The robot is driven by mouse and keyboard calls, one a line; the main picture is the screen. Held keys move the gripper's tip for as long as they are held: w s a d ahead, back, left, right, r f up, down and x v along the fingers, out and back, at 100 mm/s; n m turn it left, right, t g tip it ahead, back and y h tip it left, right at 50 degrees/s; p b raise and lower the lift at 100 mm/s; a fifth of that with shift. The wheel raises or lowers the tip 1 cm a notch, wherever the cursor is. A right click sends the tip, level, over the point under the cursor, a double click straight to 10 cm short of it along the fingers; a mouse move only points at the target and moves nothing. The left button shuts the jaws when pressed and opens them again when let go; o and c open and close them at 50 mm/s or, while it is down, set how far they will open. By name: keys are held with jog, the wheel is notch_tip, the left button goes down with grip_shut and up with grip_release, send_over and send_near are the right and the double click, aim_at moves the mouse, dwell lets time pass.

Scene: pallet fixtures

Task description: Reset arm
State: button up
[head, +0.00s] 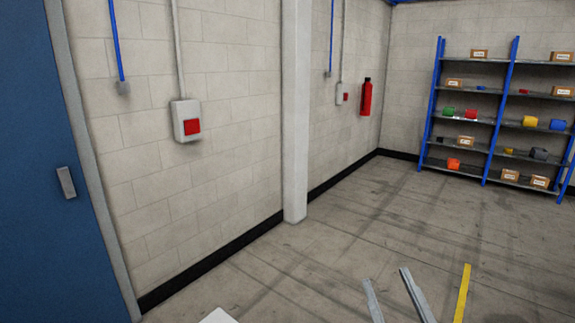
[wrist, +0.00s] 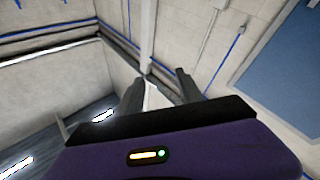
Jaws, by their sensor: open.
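My gripper (wrist: 159,80) shows in the wrist view, with two dark fingers standing apart beyond its purple body. It is open, and nothing shows between the fingers except the room behind. It points across the room towards the pale block wall and white pillar. The fingers touch nothing that I can see. I cannot make out my gripper in the head view.
A blue door (head: 45,150) is at the left. A white pillar (head: 296,110), a red-buttoned box (head: 186,121) and a fire extinguisher (head: 366,97) are along the wall. A blue-framed shelf (head: 436,105) holds boxes and coloured items. Grey bars (head: 415,296) show low. The middle floor is clear.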

jog(key=s+d+f+m+g+h+b, duration=0.1)
jog(key=s+f+m+g, duration=0.1)
jog(key=s+f, duration=0.5)
jog(key=s+d+f+m+g+h+b, duration=0.1)
jog(key=s+f, duration=0.6)
jog(key=s, duration=0.8)
jog(key=s+d+f+m+g+h, duration=0.1)
jog(key=s+d+f+m+g, duration=0.1)
jog(key=s+f, duration=0.6)
jog(key=s+g, duration=0.1)
jog(key=s, duration=0.2)
jog(key=shift+s+d+m+g+b, duration=0.3)
jog(key=shift+s+m+g+b, duration=0.1)
